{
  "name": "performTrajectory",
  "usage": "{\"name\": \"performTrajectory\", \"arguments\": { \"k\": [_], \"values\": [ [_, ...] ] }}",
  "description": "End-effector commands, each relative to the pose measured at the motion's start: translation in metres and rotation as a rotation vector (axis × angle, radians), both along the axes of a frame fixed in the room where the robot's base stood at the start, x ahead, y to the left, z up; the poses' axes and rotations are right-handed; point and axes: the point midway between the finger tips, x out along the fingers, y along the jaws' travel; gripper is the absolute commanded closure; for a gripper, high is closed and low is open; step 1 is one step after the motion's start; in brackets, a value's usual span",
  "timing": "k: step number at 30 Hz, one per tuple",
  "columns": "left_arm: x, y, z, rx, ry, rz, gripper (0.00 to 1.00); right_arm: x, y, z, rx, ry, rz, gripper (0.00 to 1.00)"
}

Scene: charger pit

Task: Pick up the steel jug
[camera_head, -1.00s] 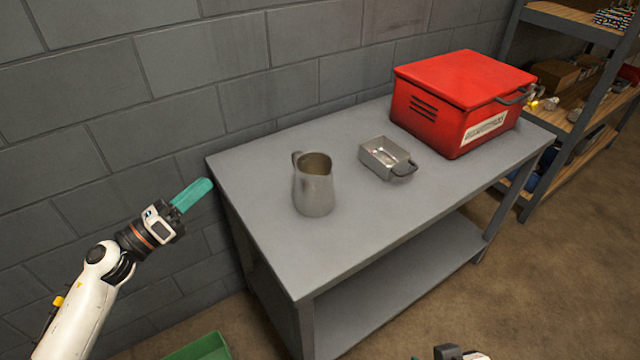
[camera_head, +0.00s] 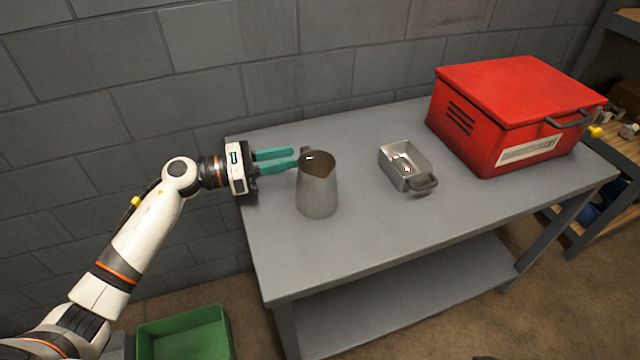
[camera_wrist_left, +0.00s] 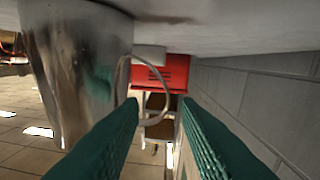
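The steel jug (camera_head: 318,195) stands upright near the left end of the grey table (camera_head: 350,250), its dark open mouth facing up. My left gripper (camera_head: 295,159) reaches in from the left at the jug's upper left side, its two teal fingers apart with tips close to the handle. In the left wrist view the jug (camera_wrist_left: 78,70) fills the left side, outside the fingers. Its thin curved handle (camera_wrist_left: 160,78) shows in the gap between the open fingertips (camera_wrist_left: 159,105). I cannot tell whether the fingers touch it. My right gripper is not seen.
A small metal tray (camera_head: 404,178) with a dark handle sits right of the jug. A red metal box (camera_head: 510,110) stands at the table's right end. A block wall (camera_head: 330,60) runs behind. A green bin (camera_head: 185,335) is on the floor at lower left.

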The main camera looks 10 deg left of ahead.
Motion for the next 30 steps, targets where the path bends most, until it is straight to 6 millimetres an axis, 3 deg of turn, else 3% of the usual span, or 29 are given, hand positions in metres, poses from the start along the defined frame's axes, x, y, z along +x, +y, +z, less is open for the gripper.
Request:
{"name": "performTrajectory", "arguments": {
  "k": [17,26,30],
  "values": [
    [0.04,-0.053,0.001,-0.004,0.001,0.001,0.7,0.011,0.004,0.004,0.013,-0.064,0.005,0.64],
    [0.042,-0.056,0.0,-0.001,0.002,0.002,0.7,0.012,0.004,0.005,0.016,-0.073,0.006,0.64],
    [0.042,-0.056,0.0,-0.001,0.002,0.002,0.93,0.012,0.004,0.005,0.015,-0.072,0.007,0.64]
  ]
}}
